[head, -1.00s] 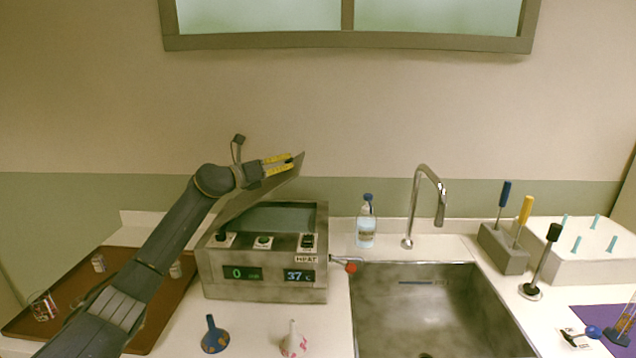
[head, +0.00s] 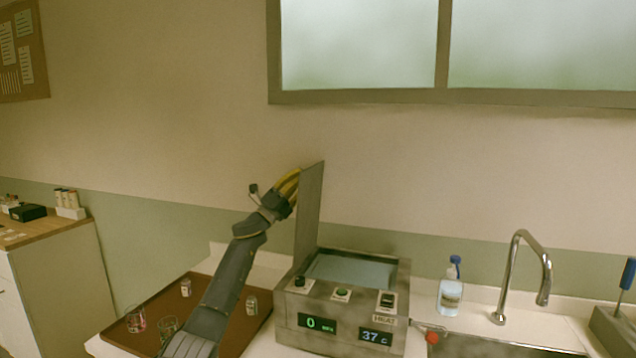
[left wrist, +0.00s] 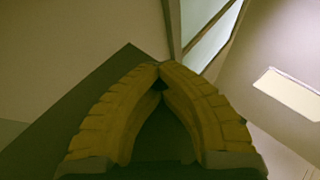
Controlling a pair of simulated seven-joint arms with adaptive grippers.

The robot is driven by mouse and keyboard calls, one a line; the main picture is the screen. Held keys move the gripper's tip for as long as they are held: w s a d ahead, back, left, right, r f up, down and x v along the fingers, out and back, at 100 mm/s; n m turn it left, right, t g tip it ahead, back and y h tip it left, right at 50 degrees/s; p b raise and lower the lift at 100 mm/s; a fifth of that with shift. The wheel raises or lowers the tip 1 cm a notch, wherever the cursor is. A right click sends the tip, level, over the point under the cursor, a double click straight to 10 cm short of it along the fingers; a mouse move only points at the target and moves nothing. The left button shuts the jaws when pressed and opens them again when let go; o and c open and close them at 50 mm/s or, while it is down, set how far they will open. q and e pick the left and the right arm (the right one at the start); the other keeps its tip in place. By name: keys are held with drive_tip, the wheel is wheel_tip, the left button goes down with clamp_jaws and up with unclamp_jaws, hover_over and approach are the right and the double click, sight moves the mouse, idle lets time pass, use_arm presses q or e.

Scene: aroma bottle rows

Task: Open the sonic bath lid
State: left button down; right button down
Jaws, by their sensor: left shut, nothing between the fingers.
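The sonic bath (head: 340,338) is a grey metal box on the counter with lit displays reading 0 and 37 and several controls on top. Its lid (head: 311,212) stands close to upright on the left side, and the bluish basin inside shows uncovered. My left gripper (head: 294,176), with yellow fingers, is at the upper left face of the lid. In the left wrist view the yellow fingertips (left wrist: 158,66) meet and hold nothing. Whether they touch the lid is hard to tell. My right gripper is in no view.
A brown tray (head: 128,337) with several small jars and glasses lies left of the bath, under my left arm. A clear bottle with a blue cap (head: 450,290), a sink and a faucet (head: 516,270) stand to the right. A side cabinet (head: 60,260) is at far left.

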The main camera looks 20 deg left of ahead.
use_arm(q)
drive_tip(key=shift+s+a+n+t+y, duration=0.15)
drive_tip(key=shift+a+n+t+y, duration=0.45)
drive_tip(key=shift+a+n, duration=0.4)
drive_tip(key=shift+s+a+n+t+y, duration=0.1)
drive_tip(key=shift+a+n+t+y, duration=0.55)
drive_tip(key=shift+a, duration=0.5)
drive_tip(key=c, duration=1.2)
unclamp_jaws()
drive_tip(key=shift+h, duration=0.25)
drive_tip(key=shift+f, duration=0.1)
drive_tip(key=v, duration=1.2)
drive_tip(key=shift+s+a, duration=0.1)
drive_tip(key=shift+a, duration=0.05)
